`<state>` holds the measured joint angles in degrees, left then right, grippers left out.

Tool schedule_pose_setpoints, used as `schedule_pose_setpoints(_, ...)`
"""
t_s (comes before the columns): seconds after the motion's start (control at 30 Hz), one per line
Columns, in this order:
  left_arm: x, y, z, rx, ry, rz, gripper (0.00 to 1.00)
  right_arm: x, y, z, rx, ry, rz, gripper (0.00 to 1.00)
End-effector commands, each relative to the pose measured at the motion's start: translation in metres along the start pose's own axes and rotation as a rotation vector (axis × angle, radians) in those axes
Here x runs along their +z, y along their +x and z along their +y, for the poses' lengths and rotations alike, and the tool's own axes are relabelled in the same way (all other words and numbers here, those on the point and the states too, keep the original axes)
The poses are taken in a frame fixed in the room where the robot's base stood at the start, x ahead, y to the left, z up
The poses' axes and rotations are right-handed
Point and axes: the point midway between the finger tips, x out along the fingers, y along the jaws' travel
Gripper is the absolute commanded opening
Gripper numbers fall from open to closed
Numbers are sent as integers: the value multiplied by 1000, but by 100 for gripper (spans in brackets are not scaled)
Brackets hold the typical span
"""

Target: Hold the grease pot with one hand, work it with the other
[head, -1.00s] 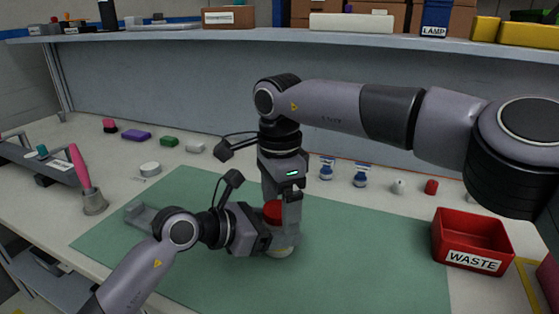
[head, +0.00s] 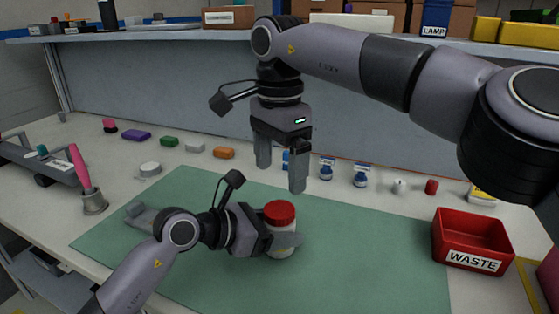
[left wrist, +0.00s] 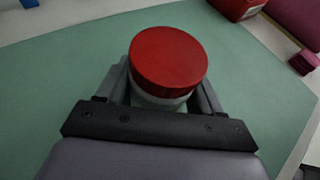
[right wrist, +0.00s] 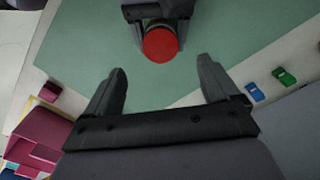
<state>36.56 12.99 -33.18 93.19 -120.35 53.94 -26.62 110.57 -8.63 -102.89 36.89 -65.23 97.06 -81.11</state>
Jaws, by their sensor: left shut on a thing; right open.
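The grease pot (head: 281,228) is a pale jar with a red lid (head: 279,212), standing upright on the green mat (head: 370,270). My left gripper (head: 284,240) is shut around the jar's body below the lid. In the left wrist view the red lid (left wrist: 168,60) sits on the jar between the fingers. My right gripper (head: 280,178) is open and empty, pointing down, above and behind the pot. In the right wrist view nothing is between its fingers (right wrist: 160,90), and the red lid (right wrist: 160,44) shows beyond them.
A red WASTE bin (head: 472,240) stands at the right. Several small coloured blocks and blue-capped bottles (head: 360,177) line the back of the table. A pink-handled brush (head: 84,178) stands in a holder at the left. The mat right of the pot is clear.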

Motion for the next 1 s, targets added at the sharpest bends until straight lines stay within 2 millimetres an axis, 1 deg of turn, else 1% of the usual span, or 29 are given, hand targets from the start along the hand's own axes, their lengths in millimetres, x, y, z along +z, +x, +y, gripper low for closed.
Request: schedule_pose_setpoints(1.0, 0, 0, 0, 0, 1, 0, 0, -1, 15, -2, -9, 932, -2, 89)
